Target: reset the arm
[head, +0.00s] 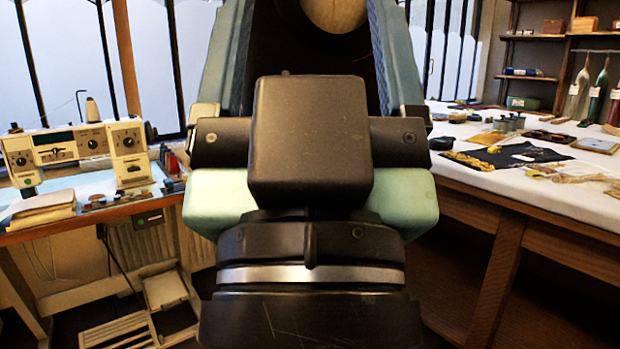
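My own arm fills the middle of the head view, close to the camera. Its black and pale green links run from the bottom edge up to the top of the picture. I can make out no gripper fingers, so whether the gripper is open or shut does not show. A round tan shape (335,12) shows at the top between the raised links, cut off by the picture edge; I cannot tell what it is. The arm hides the middle of the room behind it.
At right, a long white-topped table (470,176) holds dark cloth (508,155) and small items. Shelves (535,77) stand behind.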

